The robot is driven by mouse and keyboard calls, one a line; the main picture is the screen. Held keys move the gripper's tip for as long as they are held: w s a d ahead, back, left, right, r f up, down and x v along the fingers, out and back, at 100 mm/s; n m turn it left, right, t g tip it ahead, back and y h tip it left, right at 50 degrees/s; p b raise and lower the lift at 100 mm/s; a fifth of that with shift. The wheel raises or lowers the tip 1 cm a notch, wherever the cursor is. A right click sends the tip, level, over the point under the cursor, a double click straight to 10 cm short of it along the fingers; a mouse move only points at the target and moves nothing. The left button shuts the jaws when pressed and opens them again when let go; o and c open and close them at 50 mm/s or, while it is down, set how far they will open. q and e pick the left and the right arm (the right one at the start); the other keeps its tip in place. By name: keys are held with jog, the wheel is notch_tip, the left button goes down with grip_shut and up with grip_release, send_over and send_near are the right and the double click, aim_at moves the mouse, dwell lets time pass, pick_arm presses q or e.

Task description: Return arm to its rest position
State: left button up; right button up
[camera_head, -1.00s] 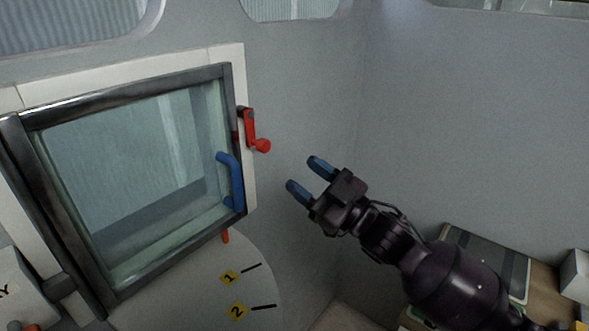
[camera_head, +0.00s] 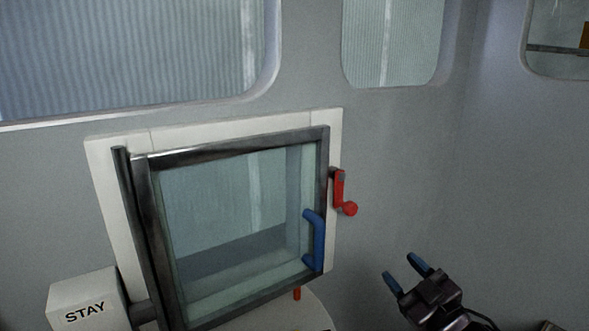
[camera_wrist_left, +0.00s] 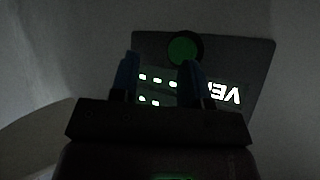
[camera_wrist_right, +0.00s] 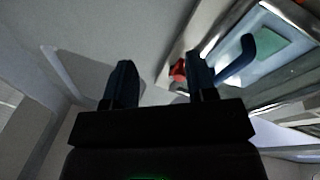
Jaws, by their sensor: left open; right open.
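My right gripper (camera_head: 404,272) is open and empty at the lower right of the head view, with two blue fingertips pointing up and left. It is apart from the framed window (camera_head: 235,215), to its right and below. In the right wrist view my right gripper (camera_wrist_right: 160,82) shows its fingers spread with nothing between them. My left gripper (camera_wrist_left: 157,80) shows only in the left wrist view, open, in front of a dark panel (camera_wrist_left: 222,58) with a green round button (camera_wrist_left: 185,49) and lit marks. I cannot tell whether it touches the panel.
The window has a blue handle (camera_head: 317,241) and a red crank (camera_head: 341,190) on its right frame side. A white box marked STAY (camera_head: 84,301) is at lower left. A round pale surface (camera_head: 285,314) lies below the window. Bare wall (camera_head: 415,170) is above my right gripper.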

jog(key=s+d+f+m+g+h, duration=0.1)
jog(key=s+d+f+m+h, duration=0.15)
jog(key=f, duration=0.45)
jog(key=s+d+f+m+g+h, duration=0.1)
jog(key=s+f+h, duration=0.15)
jog(key=f, duration=0.35)
jog(key=s+d+f+m+g+h, duration=0.1)
jog(key=s+d+f+m, duration=0.1)
jog(key=s+f, duration=0.35)
jog(key=s+d+f+m+g+h, duration=0.1)
jog(key=s+f+m+g+h, duration=0.1)
jog(key=s+f, duration=1)
jog(key=shift+s+f+m+g, duration=0.15)
jog(key=shift+f+m+g, duration=0.1)
jog(key=shift+m+g, duration=0.6)
jog(key=shift+d, duration=0.1)
